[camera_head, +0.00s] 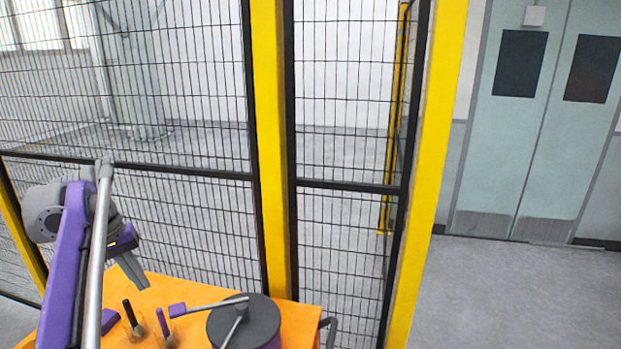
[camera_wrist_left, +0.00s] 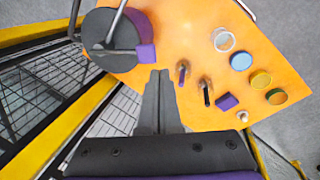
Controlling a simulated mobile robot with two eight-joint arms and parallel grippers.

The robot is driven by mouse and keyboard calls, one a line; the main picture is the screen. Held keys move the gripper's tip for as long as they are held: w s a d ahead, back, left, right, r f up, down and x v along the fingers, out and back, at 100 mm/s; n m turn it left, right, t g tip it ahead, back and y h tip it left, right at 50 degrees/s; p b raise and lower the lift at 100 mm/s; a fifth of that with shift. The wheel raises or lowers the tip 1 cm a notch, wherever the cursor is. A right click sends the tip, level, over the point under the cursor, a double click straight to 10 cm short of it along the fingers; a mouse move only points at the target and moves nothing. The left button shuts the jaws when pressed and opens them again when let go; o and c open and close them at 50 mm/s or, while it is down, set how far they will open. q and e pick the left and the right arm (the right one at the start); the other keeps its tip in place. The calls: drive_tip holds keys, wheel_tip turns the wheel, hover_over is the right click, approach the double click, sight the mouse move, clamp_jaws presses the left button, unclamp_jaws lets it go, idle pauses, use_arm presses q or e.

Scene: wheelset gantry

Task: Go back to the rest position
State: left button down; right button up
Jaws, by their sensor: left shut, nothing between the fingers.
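My left arm comes in from the left in the head view, purple and grey. Its gripper (camera_head: 143,280) hangs over the left part of an orange table (camera_head: 190,287). In the left wrist view the two grey fingers (camera_wrist_left: 159,76) lie together, shut and empty, above the table's edge beside a round grey-lidded drum (camera_wrist_left: 105,57). No object touches the fingertips. My right gripper is in neither view.
The drum carries a bar with a purple end (camera_wrist_left: 145,54). Two slim upright tools, one dark (camera_head: 129,312) and one purple (camera_head: 162,321), stand near it. Several round jars and a purple block (camera_wrist_left: 227,102) share the table. Yellow-framed mesh fencing (camera_head: 270,150) stands behind; open floor (camera_head: 510,290) lies right.

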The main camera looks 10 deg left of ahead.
use_arm(q)
drive_tip(key=s+d+f+m+t+y, duration=0.1)
drive_tip(key=s+d+f+m, duration=0.2)
drive_tip(key=d, duration=0.5)
drive_tip(key=s+d+f+m+t+y, duration=0.1)
drive_tip(key=s+d+f, duration=0.2)
drive_tip(key=d+f, duration=0.35)
drive_tip(key=s+d+f+m+t, duration=0.2)
drive_tip(key=s+d+f+m, duration=0.1)
drive_tip(key=s+d+f, duration=0.7)
wheel_tip(320, 180, down, 3)
drive_tip(key=shift+s+d+r, duration=0.2)
drive_tip(key=shift+s+d, duration=0.15)
drive_tip(key=shift+s, duration=0.85)
